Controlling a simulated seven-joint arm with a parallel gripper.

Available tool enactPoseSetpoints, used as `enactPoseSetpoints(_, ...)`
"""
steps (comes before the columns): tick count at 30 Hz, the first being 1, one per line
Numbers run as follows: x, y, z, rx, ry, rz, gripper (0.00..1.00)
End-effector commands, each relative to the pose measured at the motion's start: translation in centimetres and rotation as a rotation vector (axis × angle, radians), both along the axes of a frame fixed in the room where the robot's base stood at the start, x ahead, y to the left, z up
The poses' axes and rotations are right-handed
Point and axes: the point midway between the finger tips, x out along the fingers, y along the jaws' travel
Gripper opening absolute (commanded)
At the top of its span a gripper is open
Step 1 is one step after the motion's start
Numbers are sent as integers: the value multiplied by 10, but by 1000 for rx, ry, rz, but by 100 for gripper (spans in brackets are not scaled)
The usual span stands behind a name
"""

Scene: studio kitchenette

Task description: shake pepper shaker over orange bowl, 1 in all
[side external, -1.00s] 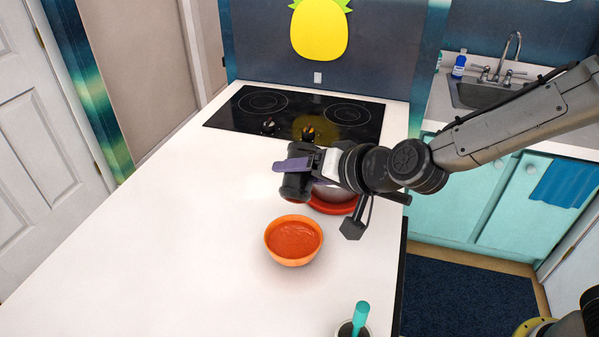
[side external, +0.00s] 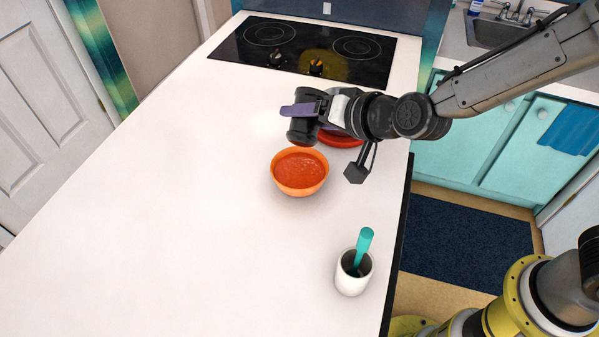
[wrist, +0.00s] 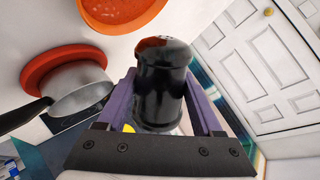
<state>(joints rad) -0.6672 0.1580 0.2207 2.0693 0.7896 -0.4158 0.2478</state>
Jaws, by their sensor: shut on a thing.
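My gripper (side external: 303,110) has purple fingers and is shut on a glossy black pepper shaker (side external: 301,131). It holds the shaker in the air, just behind the orange bowl (side external: 299,190) in the side view. In the wrist view the shaker (wrist: 160,92) sits between the two fingers (wrist: 160,78), and its far end points toward the bowl (wrist: 148,20). The bowl stands upright on the white counter and holds red-orange contents.
A grey pan (wrist: 72,90) with a dark handle sits by a red round piece (wrist: 40,68), partly behind my gripper in the side view. A white cup (side external: 352,282) with a teal-handled utensil stands at front right. A black cooktop (side external: 300,48) is behind. The counter's left is clear.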

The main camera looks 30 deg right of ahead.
Motion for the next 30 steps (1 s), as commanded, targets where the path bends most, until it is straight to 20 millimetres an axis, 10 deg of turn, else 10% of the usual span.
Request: enactPoseSetpoints(30,0,0,33,0,-1,0,3)
